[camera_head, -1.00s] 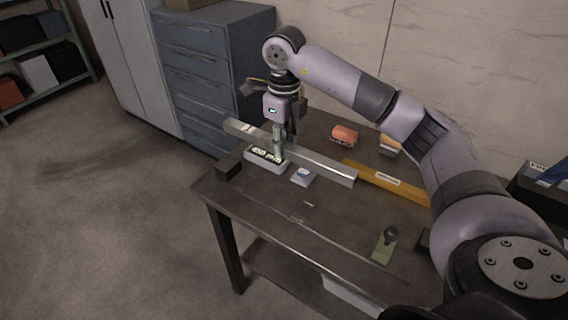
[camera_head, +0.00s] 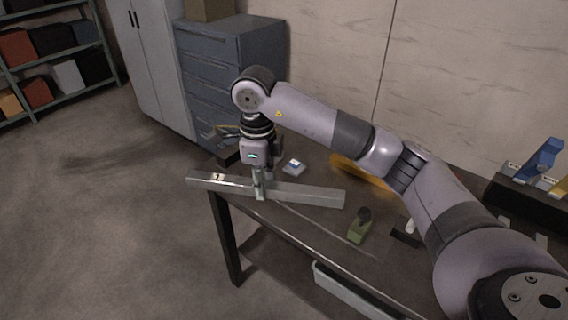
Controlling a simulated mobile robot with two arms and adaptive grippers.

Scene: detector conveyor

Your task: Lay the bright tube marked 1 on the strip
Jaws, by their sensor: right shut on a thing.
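The bright tube (camera_head: 310,194) is a long silver square bar with a small white label, apparently marked 1, near its left end. My right gripper (camera_head: 259,190) points down and is shut on the tube near its middle. The tube is held roughly level over the near left edge of the table, and its left end sticks out past the edge. I cannot tell for certain which thing is the strip. My left gripper is not in view.
On the dark table (camera_head: 300,222) are a small white-and-blue box (camera_head: 293,166), a green block with a dark knob (camera_head: 360,226) and an orange-yellow bar (camera_head: 350,171) partly behind my arm. A blue drawer cabinet (camera_head: 235,70) stands behind. A dark rack (camera_head: 530,205) is at right.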

